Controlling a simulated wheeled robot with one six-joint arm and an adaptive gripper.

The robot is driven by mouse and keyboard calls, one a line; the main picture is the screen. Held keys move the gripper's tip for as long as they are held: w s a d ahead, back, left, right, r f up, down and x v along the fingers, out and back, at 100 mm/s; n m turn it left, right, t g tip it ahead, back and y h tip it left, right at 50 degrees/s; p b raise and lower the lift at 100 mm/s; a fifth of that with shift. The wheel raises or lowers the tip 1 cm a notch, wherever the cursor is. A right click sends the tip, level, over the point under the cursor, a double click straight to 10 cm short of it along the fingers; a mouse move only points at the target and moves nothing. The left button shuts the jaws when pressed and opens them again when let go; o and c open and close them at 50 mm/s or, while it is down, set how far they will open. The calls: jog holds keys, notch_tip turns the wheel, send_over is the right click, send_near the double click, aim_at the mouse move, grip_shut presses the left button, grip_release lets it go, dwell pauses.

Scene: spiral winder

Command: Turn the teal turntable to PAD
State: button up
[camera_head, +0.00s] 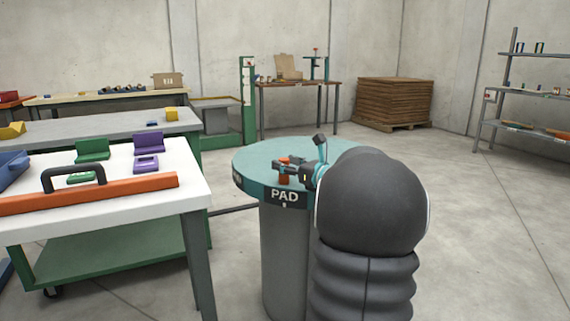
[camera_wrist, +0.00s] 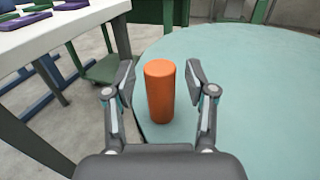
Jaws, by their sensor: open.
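The teal turntable (camera_head: 262,160) is a round top on a grey pedestal, in the middle of the head view. A black PAD label (camera_head: 285,196) on its rim faces my camera. An orange upright peg (camera_wrist: 160,92) stands on the turntable top (camera_wrist: 250,75) near its edge. My gripper (camera_wrist: 160,85) is open, with one finger on each side of the peg and a visible gap on both sides. In the head view my gripper (camera_head: 287,170) is over the top near the PAD label, and my arm hides the turntable's right part. Another rim label is partly visible at the left.
A white table (camera_head: 110,225) stands close on the left, holding an orange bar (camera_head: 90,194), a black handle and green and purple items. A wooden stack (camera_head: 394,103) and a shelf (camera_head: 520,95) are at the back right. The floor on the right is clear.

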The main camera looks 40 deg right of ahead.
jog(key=shift+w, duration=0.5)
grip_shut()
